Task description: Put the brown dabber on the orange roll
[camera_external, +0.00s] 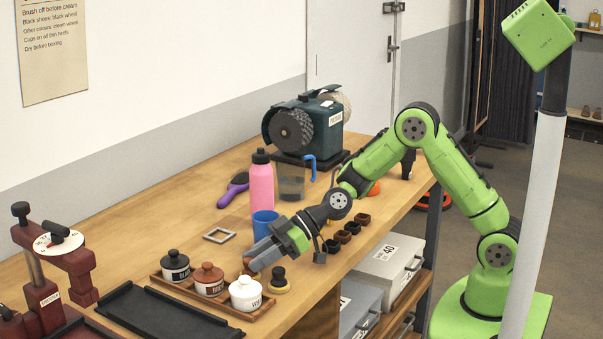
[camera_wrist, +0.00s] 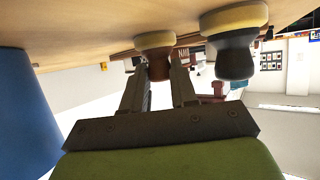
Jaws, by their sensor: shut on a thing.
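The brown dabber (camera_wrist: 156,56), dark brown with a pale pad, is between the fingertips of my gripper (camera_wrist: 160,70) in the wrist view, where the table shows at the top. The pad is at or very near the table top; I cannot tell if it touches. In the external view my gripper (camera_external: 256,262) reaches low over the table beside the pots and mostly hides the brown dabber (camera_external: 248,266). An orange thing (camera_external: 374,188), probably the orange roll, shows partly behind my forearm, farther back on the table.
A black dabber (camera_external: 279,280) stands close to my gripper. Black, brown and white pots stand on a wooden tray (camera_external: 256,315). A blue cup (camera_external: 265,224) and pink bottle (camera_external: 261,184) stand just behind. Small dark brown blocks (camera_external: 342,236) line the table's front edge.

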